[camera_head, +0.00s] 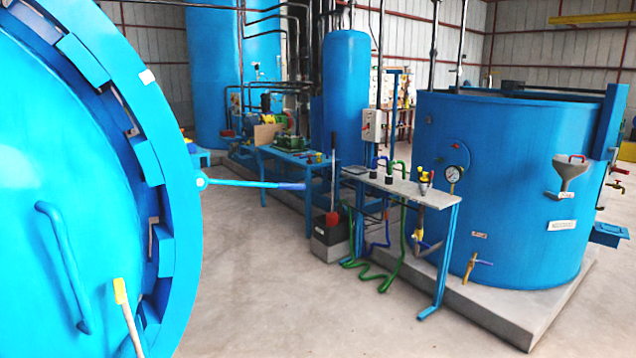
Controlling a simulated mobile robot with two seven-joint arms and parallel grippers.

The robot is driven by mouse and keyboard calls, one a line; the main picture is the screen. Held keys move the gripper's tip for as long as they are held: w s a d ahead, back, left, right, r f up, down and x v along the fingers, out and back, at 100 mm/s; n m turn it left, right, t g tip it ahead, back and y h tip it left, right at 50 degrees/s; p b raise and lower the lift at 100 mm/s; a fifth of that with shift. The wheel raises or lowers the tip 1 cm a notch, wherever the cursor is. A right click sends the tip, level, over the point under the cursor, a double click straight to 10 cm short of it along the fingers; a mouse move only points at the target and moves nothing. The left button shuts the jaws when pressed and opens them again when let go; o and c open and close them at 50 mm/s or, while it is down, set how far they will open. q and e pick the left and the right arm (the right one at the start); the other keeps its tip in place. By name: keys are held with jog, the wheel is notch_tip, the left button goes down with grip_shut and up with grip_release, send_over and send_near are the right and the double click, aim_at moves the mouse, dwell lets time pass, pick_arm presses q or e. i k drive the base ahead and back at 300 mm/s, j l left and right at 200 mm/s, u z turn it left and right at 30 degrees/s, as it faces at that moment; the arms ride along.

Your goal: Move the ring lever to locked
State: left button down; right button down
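The large round blue autoclave door (50,180) fills the left side, with a toothed blue locking ring (165,150) around its edge. A blue lever (245,184) with a darker blue grip sticks out to the right from a lug on the ring, nearly level; it appears to be the ring lever. A curved blue handle (65,265) is on the door face. A pale rod with a yellow tip (120,290) stands at the lower left. No locked marking is readable. Neither of my grippers is in view.
A narrow bench (410,187) with a gauge (453,174) and green hoses stands right of centre. A big blue tank (510,180) on a concrete plinth (500,315) is at the right. The grey floor (270,300) below the lever is clear.

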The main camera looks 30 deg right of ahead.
aim_at(199, 174)
jog(key=i+l, duration=0.1)
jog(key=l, duration=0.95)
jog(key=i+l, duration=0.2)
jog(key=l, duration=0.15)
jog(key=i+l, duration=0.2)
jog(key=l, duration=0.15)
jog(key=i+l, duration=0.2)
jog(key=l, duration=0.15)
jog(key=i+j, duration=0.1)
jog(key=i, duration=1.2)
jog(key=i+j, duration=0.35)
